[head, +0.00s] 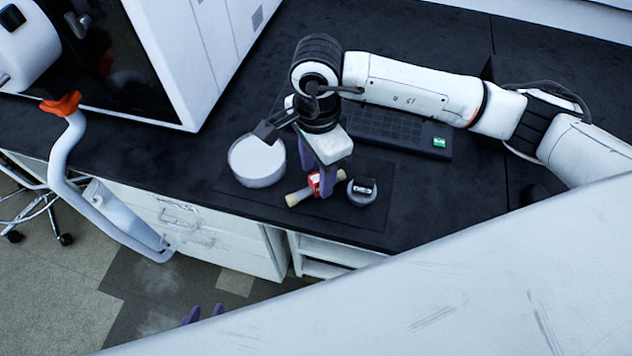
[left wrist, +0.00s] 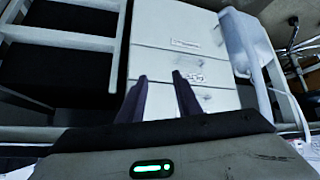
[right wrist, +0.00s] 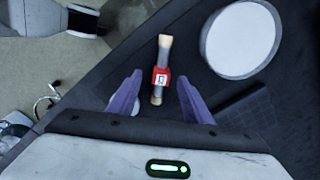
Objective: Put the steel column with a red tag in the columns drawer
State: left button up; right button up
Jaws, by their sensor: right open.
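The steel column (head: 297,198) with pale ends and a red tag (head: 314,183) lies on the dark bench near its front edge. My right gripper (head: 327,187) points down at it. In the right wrist view the column (right wrist: 164,48) lies between the open, apart fingers of my right gripper (right wrist: 157,74). A white drawer unit (head: 210,240) stands below the bench and appears shut. In the left wrist view its drawer fronts (left wrist: 160,60) show labels too small to read, so I cannot tell which is for columns. My left gripper (left wrist: 160,82) is open and empty, facing the drawers.
A round white-topped container (head: 257,162) stands left of the column. A small round grey item (head: 364,192) with a black top sits close on its right. A dark keyed pad (head: 385,130) lies behind. Open white shelving (head: 325,255) is right of the drawers.

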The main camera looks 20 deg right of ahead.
aim_at(316, 178)
jog(key=shift+f, duration=1.9)
grip_shut()
jog(key=shift+r, duration=0.1)
